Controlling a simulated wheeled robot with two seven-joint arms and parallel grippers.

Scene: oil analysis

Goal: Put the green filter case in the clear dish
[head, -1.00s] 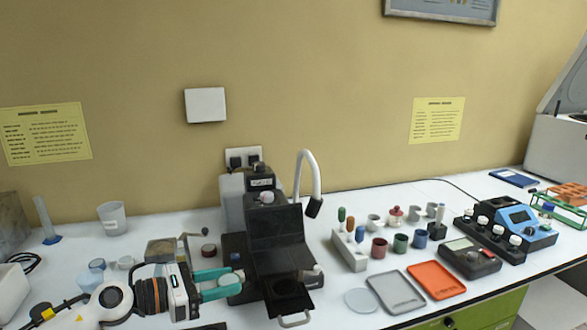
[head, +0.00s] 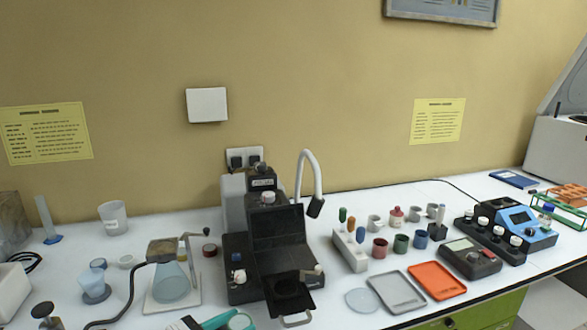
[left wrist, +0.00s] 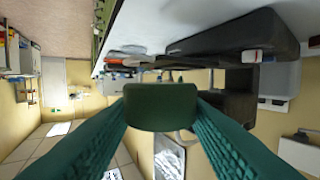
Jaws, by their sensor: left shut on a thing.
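My left gripper (head: 226,320) shows only partly at the bottom edge of the head view, in front of the dark instrument. In the left wrist view its teal fingers are shut on the green filter case (left wrist: 160,106), a dark green rounded block held between the tips. In the head view the held case is mostly cut off by the frame. The clear dish (head: 362,301), a flat round translucent disc, lies on the bench at the front, left of a grey tray, apart from my gripper and to its right. My right gripper is out of view.
The dark instrument (head: 270,250) with its extended tray stands between my gripper and the dish. A grey tray (head: 397,292) and an orange tray (head: 437,280) lie right of the dish. Coloured cups (head: 401,243) stand behind. A flask (head: 172,280) on a stand is at left.

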